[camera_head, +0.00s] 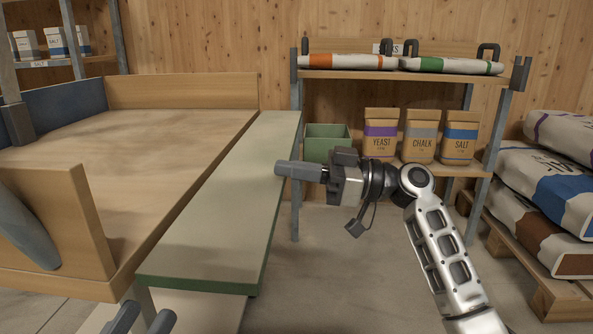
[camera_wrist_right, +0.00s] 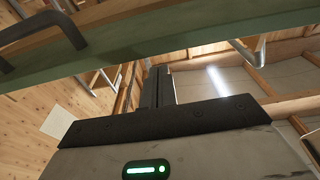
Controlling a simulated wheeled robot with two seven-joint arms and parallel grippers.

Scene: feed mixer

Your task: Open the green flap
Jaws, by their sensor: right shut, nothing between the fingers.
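The green flap (camera_head: 215,215) is a long pale-green board with a darker green edge. In the head view it lies roughly flat along the right side of the wooden tray-like bed. In the right wrist view its green edge (camera_wrist_right: 190,45) crosses the top, with a dark bar handle (camera_wrist_right: 50,32) at upper left. My right gripper (camera_head: 279,168) is shut and empty at the flap's right edge; its closed fingers also show in the wrist view (camera_wrist_right: 157,75). I cannot tell whether they touch the flap. My left gripper (camera_head: 143,321) is open at the bottom edge, near the flap's near end, mostly out of frame.
The wooden bed (camera_head: 130,130) with raised boards is at left. A shelf (camera_head: 350,74) behind holds bags, a green bin (camera_head: 326,140) and yeast, chalk and salt packets (camera_head: 420,138). Sacks on a pallet (camera_head: 565,290) stand at right. The floor (camera_head: 350,270) right of the flap is clear.

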